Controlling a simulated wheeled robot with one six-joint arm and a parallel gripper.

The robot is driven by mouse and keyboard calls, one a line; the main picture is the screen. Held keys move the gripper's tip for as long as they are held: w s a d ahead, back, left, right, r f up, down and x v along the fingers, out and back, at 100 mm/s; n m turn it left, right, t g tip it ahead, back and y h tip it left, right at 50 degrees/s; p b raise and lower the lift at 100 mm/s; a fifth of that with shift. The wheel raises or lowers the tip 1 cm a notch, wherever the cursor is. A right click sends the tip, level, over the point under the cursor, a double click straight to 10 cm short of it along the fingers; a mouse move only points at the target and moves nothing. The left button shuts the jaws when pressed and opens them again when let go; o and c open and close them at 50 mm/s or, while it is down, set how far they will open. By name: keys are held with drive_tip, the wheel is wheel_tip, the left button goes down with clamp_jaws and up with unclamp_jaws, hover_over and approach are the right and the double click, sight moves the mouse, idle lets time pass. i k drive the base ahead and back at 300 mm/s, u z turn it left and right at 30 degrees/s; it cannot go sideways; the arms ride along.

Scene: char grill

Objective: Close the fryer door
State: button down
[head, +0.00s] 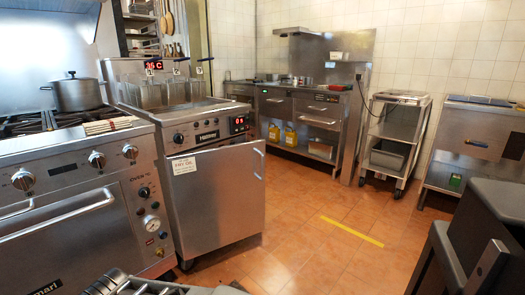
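The fryer (197,110) stands left of centre, with wire baskets at its top and a lit red display on its front panel. Its steel door (220,197) below has a vertical handle (259,163) at the right edge and a white label at the upper left. The door's right edge sticks out past the control panel above, so it looks ajar, hinged at the left. The cabinet inside is hidden. Grey and dark parts, some perhaps mine, show at the bottom edge and lower right. I cannot make out my gripper's fingertips for sure; nothing visibly touches the door.
A range with an oven (75,215) stands close left of the fryer, with a pot (77,93) on top. A counter (300,115), a wheeled cart (396,140) and a steel unit (470,145) line the back. The tiled floor (310,245) right of the door is clear.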

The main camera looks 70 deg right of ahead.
sight(219, 192)
drive_tip(key=z, duration=2.85)
drive_tip(key=i, duration=1.1)
drive_tip(key=u, duration=2.35)
